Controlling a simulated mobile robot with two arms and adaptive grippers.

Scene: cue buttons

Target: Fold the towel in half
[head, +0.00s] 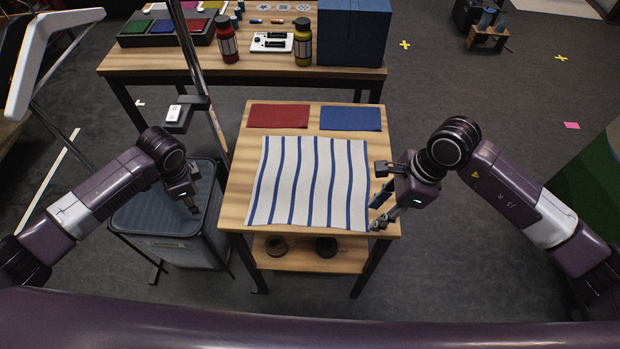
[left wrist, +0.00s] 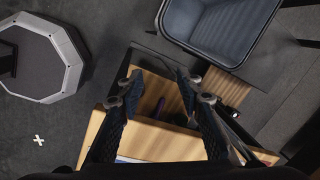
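The towel (head: 308,185), white with blue stripes, lies flat and spread out on the small wooden table (head: 236,205). My right gripper (head: 379,196) is open at the towel's right edge, its lower finger near the front right corner. I cannot tell whether that finger touches the cloth. No cloth shows between its fingers. My left gripper (head: 190,207) is left of the table, above the grey bin and apart from the towel. In the left wrist view its fingers (left wrist: 158,88) stand apart with nothing held between them.
A red mat (head: 278,116) and a blue mat (head: 350,118) lie behind the towel. A grey bin (head: 170,215) stands left of the table. A back table (head: 160,62) carries bottles, trays and a blue box (head: 353,35). A thin metal pole (head: 190,50) rises at the table's left.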

